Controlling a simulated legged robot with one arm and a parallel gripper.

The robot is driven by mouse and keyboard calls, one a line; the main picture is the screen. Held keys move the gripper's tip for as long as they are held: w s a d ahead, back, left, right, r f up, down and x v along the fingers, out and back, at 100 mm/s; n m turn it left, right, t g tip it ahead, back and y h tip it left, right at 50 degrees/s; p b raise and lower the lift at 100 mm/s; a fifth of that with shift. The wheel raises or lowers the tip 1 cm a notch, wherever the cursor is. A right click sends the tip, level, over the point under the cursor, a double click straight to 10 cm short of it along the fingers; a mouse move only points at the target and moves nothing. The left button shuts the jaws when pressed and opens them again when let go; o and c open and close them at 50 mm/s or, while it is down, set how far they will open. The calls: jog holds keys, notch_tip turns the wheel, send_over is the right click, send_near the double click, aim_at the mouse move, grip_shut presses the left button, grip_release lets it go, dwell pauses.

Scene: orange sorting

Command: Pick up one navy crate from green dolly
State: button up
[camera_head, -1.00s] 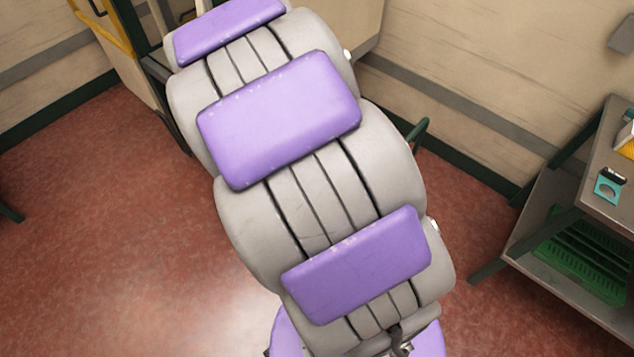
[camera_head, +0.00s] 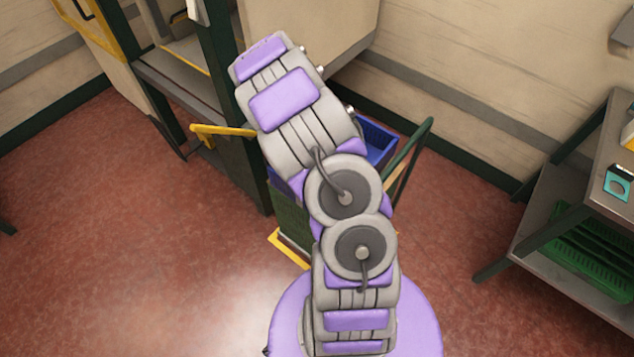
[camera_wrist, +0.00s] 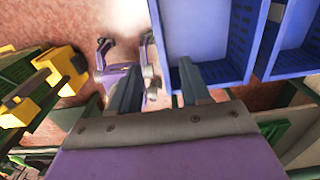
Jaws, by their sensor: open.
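A blue crate (camera_head: 378,138) shows in the head view, partly hidden behind my arm. In the wrist view a blue crate (camera_wrist: 208,30) opens toward the camera at the upper middle, with a second blue crate (camera_wrist: 300,40) beside it to the right. The green dolly's handle frame (camera_head: 412,150) rises to the right of the crate in the head view. My gripper (camera_wrist: 158,82) is open in the wrist view. Its right finger overlaps the nearer crate and its left finger lies outside the crate's left wall. Contact cannot be told. My gripper is hidden in the head view.
A yellow-railed frame (camera_head: 222,131) stands left of the arm. A grey table (camera_head: 612,150) with a green crate (camera_head: 590,245) on its lower shelf stands at right. The red floor (camera_head: 130,260) is clear at lower left. A yellow object (camera_wrist: 62,68) shows in the wrist view.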

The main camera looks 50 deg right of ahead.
notch_tip(320, 180, down, 11)
jog(key=b, duration=0.2)
jog(key=shift+a+f+b, duration=0.1)
jog(key=shift+b, duration=0.2)
jog(key=f, duration=0.1)
jog(key=f+b, duration=0.1)
jog(key=f, duration=0.3)
jog(key=shift+w+b, duration=0.3)
jog(key=shift+b, duration=0.1)
jog(key=shift+c, duration=0.5)
grip_shut()
